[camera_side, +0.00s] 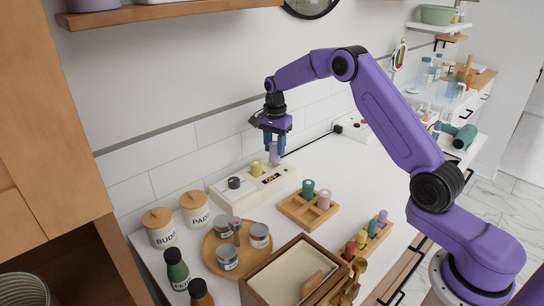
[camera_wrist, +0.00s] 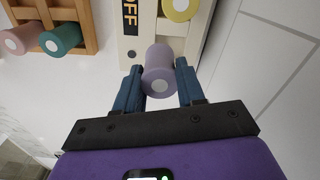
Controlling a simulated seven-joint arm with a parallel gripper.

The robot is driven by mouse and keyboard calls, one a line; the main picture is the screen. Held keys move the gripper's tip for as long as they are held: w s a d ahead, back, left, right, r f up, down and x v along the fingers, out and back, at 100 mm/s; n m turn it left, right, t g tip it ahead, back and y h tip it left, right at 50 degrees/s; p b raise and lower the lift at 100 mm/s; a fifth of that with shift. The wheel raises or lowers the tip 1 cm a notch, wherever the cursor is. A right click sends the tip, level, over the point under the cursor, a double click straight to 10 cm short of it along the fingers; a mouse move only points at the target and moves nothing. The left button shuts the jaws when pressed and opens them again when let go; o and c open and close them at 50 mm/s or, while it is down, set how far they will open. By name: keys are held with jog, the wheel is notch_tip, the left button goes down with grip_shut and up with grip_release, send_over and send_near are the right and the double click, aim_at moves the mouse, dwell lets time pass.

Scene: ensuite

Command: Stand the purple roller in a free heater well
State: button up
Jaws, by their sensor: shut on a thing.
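My gripper (camera_side: 274,147) is shut on the purple roller (camera_side: 274,155), which is upright between the blue fingers. In the wrist view, my gripper (camera_wrist: 158,88) has a finger on each side of the purple roller (camera_wrist: 158,68), whose pale round end faces the camera. The cream heater (camera_side: 232,198) lies under and beyond the roller, near its right end. A yellow roller (camera_side: 256,168) stands in the heater; it also shows in the wrist view (camera_wrist: 180,8). The wrist view shows "OFF" on the heater (camera_wrist: 133,50). The purple roller's lower end and the well under it are hidden.
A wooden tray (camera_side: 290,208) holds a teal roller (camera_side: 307,187) and a pink roller (camera_side: 323,199). A rack with several rollers stands in front right. A round tray of jars (camera_side: 212,241), two lidded canisters and an open wooden box (camera_side: 262,284) stand left and front. The tiled wall is close behind.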

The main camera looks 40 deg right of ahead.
aim_at(272, 155)
jog(key=shift+w+d+f, duration=0.1)
jog(key=shift+w+f, duration=0.6)
jog(key=shift+f, duration=1.7)
jog(key=o, duration=1)
jog(key=shift+f, duration=0.15)
jog(key=shift+o, duration=0.2)
